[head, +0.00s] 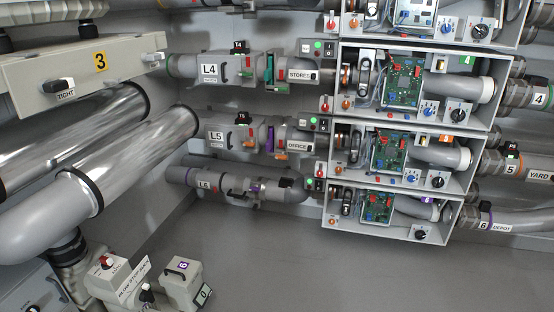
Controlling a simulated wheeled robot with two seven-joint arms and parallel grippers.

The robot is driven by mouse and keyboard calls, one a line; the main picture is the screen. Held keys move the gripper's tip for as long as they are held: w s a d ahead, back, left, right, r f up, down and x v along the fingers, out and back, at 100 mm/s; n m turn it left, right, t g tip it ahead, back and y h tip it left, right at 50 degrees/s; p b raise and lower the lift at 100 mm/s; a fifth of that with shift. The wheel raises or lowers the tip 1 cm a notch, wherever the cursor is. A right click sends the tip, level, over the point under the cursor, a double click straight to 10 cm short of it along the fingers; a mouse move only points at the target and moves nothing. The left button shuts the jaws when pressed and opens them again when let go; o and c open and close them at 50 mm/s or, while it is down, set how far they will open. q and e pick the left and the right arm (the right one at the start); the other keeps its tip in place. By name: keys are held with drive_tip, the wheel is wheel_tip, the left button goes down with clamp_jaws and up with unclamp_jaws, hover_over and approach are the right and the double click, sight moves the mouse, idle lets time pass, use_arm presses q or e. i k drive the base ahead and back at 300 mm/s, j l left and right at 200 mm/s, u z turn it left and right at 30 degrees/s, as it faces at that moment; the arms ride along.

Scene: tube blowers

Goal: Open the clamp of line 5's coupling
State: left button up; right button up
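Line 5 is the grey pipe labelled L5 (216,136) in the middle of the head view, running right to a section labelled OFFICE (297,146). Between the two labels is a coupling with a purple band (270,139) and small red and orange parts beside it. A black knob (243,118) sits on top of the grey housing to its left. The coupling is small in view, and I cannot tell whether its clamp is open or shut. Neither of my grippers is in view.
Line L4 (209,70) runs above and line L6 (204,184) below. Open-fronted boxes with circuit boards (391,152) stand to the right. Large silver tubes (130,155) and a grey box marked 3 (85,68) fill the left. The grey floor (300,270) is clear at lower middle.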

sight(278, 156)
drive_tip(key=i+u, duration=0.15)
drive_tip(key=u, duration=0.45)
drive_tip(key=i+l+u, duration=0.5)
drive_tip(key=i+l, duration=0.6)
drive_tip(key=l, duration=0.2)
drive_tip(key=u, duration=0.05)
